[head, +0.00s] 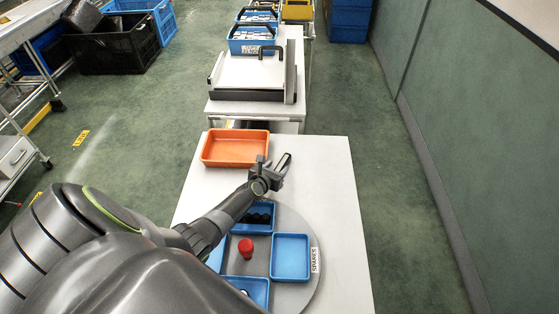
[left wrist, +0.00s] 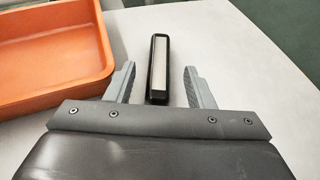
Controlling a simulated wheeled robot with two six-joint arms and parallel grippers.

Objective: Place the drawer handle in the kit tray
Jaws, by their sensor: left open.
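The drawer handle (left wrist: 159,60), a black bar with a pale grey face, lies on the white table in the left wrist view. In the head view the handle (head: 285,161) is a small dark bar just beyond my left gripper (head: 271,172). The left gripper is open; in the left wrist view its fingers (left wrist: 160,78) are on either side of the handle's near end. The gap in height cannot be told. An orange tray (head: 205,157), likely the kit tray, looks empty and is left of the gripper; it also shows in the left wrist view (left wrist: 103,62).
A grey turntable (head: 309,283) marked SPARES carries blue trays (head: 291,235) and a red knob (head: 245,248). My left arm passes over the table's left side. The white table's right side (head: 340,200) is clear. Blue baskets (head: 250,47) stand farther back.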

